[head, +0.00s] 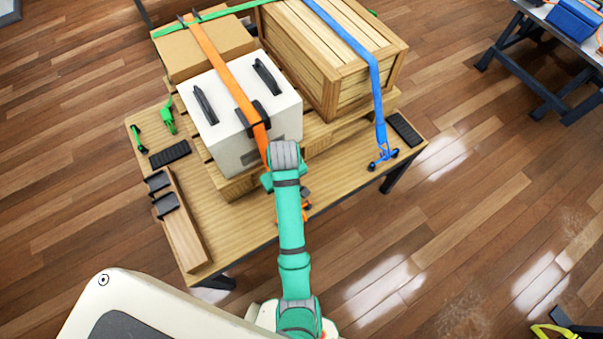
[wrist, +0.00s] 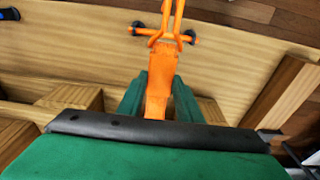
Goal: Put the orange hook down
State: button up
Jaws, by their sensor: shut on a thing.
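The orange hook (wrist: 165,36) shows in the wrist view, with a wire loop and dark round tips on both sides. Its flat orange shank (wrist: 159,98) runs down between the two green fingers of my gripper (wrist: 159,88), which is shut on it. The hook's tips are over the bare wooden table top; I cannot tell whether they touch it. In the head view only a bit of the orange hook (head: 306,205) shows right of my arm, near the table's front edge. My arm hides the fingers there. The orange strap (head: 220,62) runs over the white case.
The table (head: 222,246) bears a pallet with a white case (head: 232,145), a cardboard box (head: 205,48) and a wooden crate (head: 345,90). A blue hook (head: 382,158) lies at the right. A wooden block with black pieces (head: 183,228) stands at the left front.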

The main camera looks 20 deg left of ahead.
jog(key=w+f, duration=0.2)
jog(key=w, duration=0.1)
jog(key=w+d+f, duration=0.1)
jog(key=w+f, duration=0.2)
jog(key=w, duration=0.1)
jog(key=w+f, duration=0.3)
jog(key=shift+w+d, duration=0.2)
jog(key=shift+w, duration=0.2)
jog(key=shift+w+f, duration=0.3)
jog(key=shift+f, duration=0.05)
jog(key=shift+w+f, duration=0.1)
jog(key=shift+f, duration=1.55)
jog(key=shift+f, duration=0.15)
jog(key=o, duration=0.8)
